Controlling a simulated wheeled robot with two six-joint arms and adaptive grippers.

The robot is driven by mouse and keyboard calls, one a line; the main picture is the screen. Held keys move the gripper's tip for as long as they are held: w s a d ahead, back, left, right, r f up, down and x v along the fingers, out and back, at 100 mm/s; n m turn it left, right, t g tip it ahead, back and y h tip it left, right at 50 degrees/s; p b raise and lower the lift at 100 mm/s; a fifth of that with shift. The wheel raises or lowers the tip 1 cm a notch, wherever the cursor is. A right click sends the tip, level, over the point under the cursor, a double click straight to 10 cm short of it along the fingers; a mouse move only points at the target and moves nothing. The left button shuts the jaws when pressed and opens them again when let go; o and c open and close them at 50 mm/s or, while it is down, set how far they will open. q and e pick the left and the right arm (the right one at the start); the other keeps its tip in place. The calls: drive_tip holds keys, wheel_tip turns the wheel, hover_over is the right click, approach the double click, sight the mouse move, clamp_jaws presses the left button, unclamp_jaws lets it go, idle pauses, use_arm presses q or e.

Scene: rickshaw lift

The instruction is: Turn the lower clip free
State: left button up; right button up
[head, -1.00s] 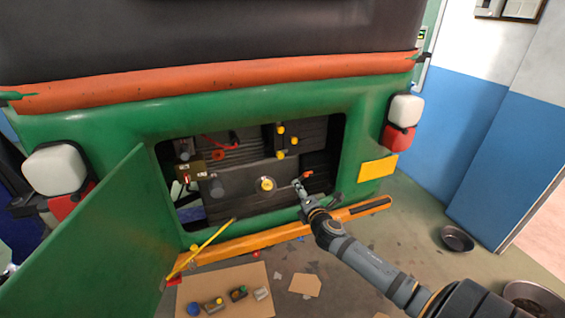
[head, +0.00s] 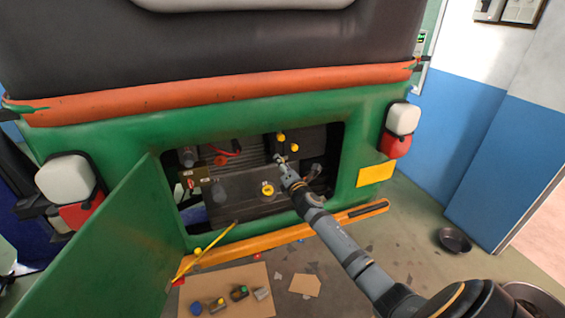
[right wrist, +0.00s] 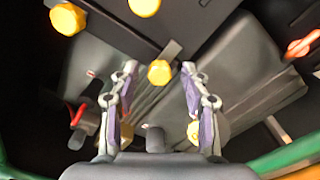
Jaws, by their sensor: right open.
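The lower clip is a yellow knob (right wrist: 159,72) at the edge of a dark box (right wrist: 105,28). It shows between the fingertips of my right gripper in the right wrist view. My right gripper (head: 280,158) is open, with one finger to each side of the knob. I cannot tell whether the fingers touch it. In the head view the gripper covers this knob. Two other yellow knobs (head: 281,138) (head: 294,147) show just above on the same box. My left gripper is not in view.
The green rear panel (head: 100,130) frames the opening. Its green door (head: 110,240) hangs open at the left. A yellow cap (head: 267,189) sits below the gripper. An orange bumper (head: 240,246) runs beneath. Cardboard (head: 240,275) with several small parts lies on the floor.

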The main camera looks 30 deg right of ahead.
drive_tip(key=shift+w, duration=0.15)
drive_tip(key=shift+c, duration=0.4)
clamp_jaws()
